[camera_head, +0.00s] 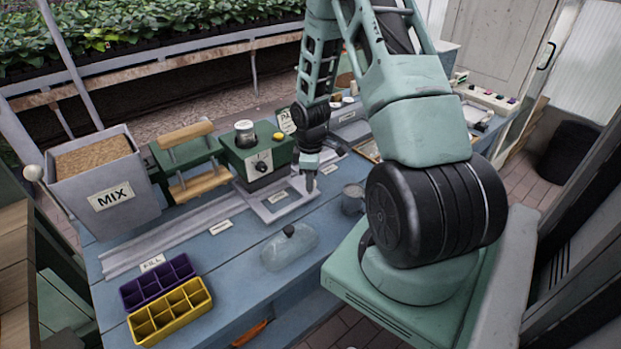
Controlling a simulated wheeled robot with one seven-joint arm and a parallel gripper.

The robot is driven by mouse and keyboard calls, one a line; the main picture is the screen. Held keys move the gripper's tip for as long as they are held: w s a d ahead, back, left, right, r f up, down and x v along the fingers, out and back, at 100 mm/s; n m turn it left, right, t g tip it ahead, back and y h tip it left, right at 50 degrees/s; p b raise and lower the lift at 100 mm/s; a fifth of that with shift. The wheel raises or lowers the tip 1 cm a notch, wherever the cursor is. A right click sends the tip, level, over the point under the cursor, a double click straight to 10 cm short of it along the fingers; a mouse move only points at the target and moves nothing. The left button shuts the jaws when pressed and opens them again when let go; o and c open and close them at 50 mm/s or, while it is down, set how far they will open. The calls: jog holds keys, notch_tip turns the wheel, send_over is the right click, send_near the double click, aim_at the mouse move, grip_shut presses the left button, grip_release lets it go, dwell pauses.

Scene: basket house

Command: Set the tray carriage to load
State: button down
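The tray carriage appears to be the flat grey plate (262,212) on the long grey rail (180,228), in front of the green machine. A small label (278,197) lies on or beside it, too small to read. My gripper (310,187) points down at the right end of this plate, close above or touching it; I cannot tell which. Its fingers are small and dark, and their opening cannot be made out. Signs along the rail include one reading FILL (152,263) at the left end and two unreadable ones (221,227) (329,170) further right.
A MIX bin (130,205) stands at the back left. Purple (155,287) and yellow (170,313) cell trays lie front left. A clear domed cover (288,250) and a grey mug (352,198) stand before the rail. The green machine (258,160) stands behind it.

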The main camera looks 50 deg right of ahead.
jog(key=s+d+p, duration=0.1)
jog(key=d, duration=0.6)
jog(key=s+d+p, duration=0.1)
jog(key=s+d, duration=0.1)
jog(key=d, duration=0.5)
jog(key=s+d+p, duration=0.1)
jog(key=s+d, duration=0.1)
jog(key=d, duration=0.5)
jog(key=shift+p, duration=0.35)
jog(key=c, duration=1.1)
grip_release()
jog(key=shift+d, duration=0.15)
jog(key=shift+o, duration=0.2)
notch_tip(320, 180, up, 18)
jog(key=b, duration=0.3)
jog(key=shift+f, duration=0.25)
